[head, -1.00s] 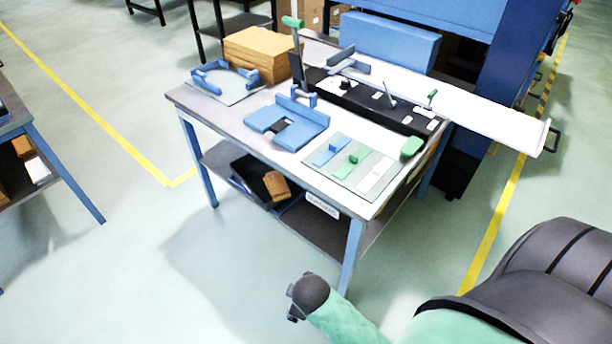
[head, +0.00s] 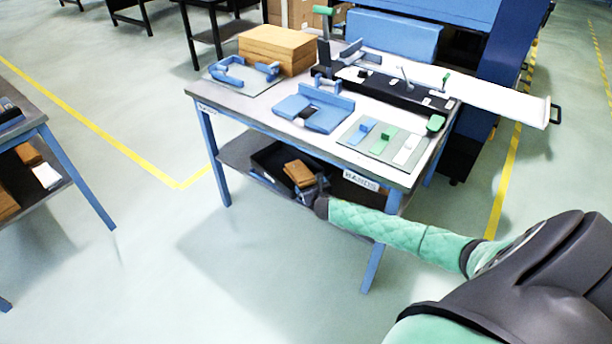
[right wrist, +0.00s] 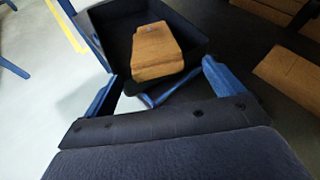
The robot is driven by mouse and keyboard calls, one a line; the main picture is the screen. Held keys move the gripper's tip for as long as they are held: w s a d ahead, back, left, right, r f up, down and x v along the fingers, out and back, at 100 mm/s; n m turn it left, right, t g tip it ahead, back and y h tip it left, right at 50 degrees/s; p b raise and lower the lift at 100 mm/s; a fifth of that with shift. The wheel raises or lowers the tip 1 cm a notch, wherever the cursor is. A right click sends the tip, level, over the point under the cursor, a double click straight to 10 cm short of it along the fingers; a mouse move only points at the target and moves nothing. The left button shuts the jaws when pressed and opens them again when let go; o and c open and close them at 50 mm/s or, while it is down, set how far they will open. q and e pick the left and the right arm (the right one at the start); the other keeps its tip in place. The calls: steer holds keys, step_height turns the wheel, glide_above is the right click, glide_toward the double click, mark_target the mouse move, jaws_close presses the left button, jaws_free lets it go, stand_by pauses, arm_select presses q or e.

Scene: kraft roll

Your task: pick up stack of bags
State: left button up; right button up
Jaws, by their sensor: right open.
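A small brown stack of bags (head: 298,173) lies tilted in a black bin (head: 268,160) on the lower shelf. In the right wrist view the stack (right wrist: 156,48) leans over the near side of the bin (right wrist: 108,30). My right gripper (head: 313,190) is at the shelf's front edge, just in front of the bin. In the right wrist view its blue fingers (right wrist: 162,80) are apart, with the stack ahead between them and nothing held. Whether the fingers overlap the stack's near end is unclear. My left gripper is not in view.
The table top (head: 240,100) above the shelf carries a larger brown stack (head: 276,50), blue fixtures (head: 315,107) and a black device (head: 395,88). More brown pieces (right wrist: 286,78) lie right of the bin. A blue table leg (head: 376,262) stands close to my forearm.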

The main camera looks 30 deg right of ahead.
mark_target(308, 175)
steer(key=shift+w+d, duration=0.35)
steer(key=shift+d+r+x, duration=0.1)
steer(key=shift+x, duration=1.15)
steer(key=shift+d+r+x, duration=0.1)
steer(key=shift+d+x, duration=0.05)
steer(key=shift+x, duration=1.05)
steer(key=shift+d+r+x, duration=0.1)
steer(key=shift+r+x, duration=0.05)
steer(key=shift+x, duration=1.1)
steer(key=shift+c, duration=0.4)
steer(key=c, duration=1.1)
